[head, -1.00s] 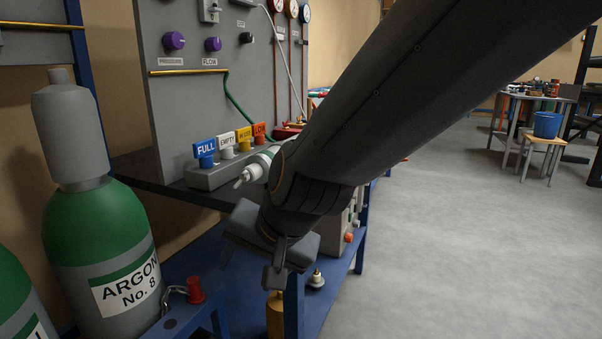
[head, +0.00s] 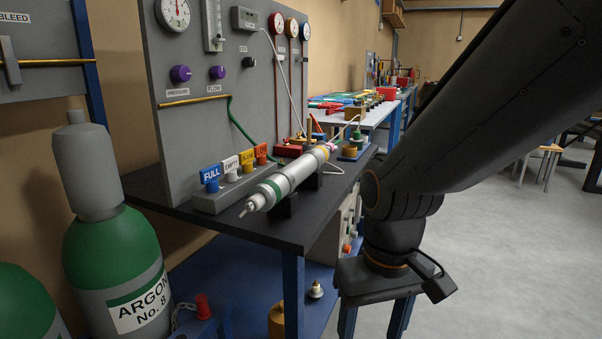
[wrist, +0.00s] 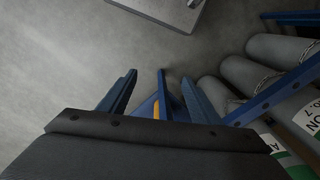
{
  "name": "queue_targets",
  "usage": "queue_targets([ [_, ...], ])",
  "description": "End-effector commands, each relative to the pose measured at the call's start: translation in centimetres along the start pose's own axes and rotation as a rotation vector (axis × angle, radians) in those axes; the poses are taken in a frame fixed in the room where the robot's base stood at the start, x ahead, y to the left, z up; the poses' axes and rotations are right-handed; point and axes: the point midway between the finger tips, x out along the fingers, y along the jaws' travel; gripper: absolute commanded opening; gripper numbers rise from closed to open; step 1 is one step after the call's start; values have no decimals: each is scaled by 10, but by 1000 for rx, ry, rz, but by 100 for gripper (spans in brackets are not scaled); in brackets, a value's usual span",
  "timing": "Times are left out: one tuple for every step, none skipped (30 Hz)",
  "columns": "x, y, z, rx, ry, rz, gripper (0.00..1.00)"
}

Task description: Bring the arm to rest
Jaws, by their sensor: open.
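My gripper (head: 373,322) hangs from my arm at the right of the head view, beside the front of the dark-topped bench (head: 300,225). Its fingers point down and run towards the bottom edge of the picture. In the wrist view my gripper (wrist: 159,78) shows two blue fingers spread apart, with nothing held between them. A blue bar and a small yellow piece show beyond the gap. My forearm crosses the upper right of the head view and hides part of the room.
A white tube (head: 290,180) with a green band lies on black supports on the bench. Label blocks (head: 232,172) stand behind it. Floor (head: 480,260) at right is clear.

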Motion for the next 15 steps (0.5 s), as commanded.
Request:
queue_targets([
  [-17,6,4,23,-4,3,58],
  [-22,10,5,36,-4,5,58],
  [-29,14,6,51,-3,7,58],
  [-34,18,7,63,-4,9,58],
  [-39,22,8,74,-5,10,58],
  [-45,26,9,90,-4,13,58],
  [-50,30,10,101,-4,14,58],
  [-55,34,12,113,-5,16,58],
  [-61,39,14,129,-6,17,58],
  [-66,42,15,140,-5,19,58],
  [-71,46,17,152,-5,20,58],
  [-76,50,19,166,-7,22,58],
  [-80,54,20,177,-7,23,58],
  [-84,57,22,186,-6,24,58],
  [-88,61,23,199,-7,25,58],
])
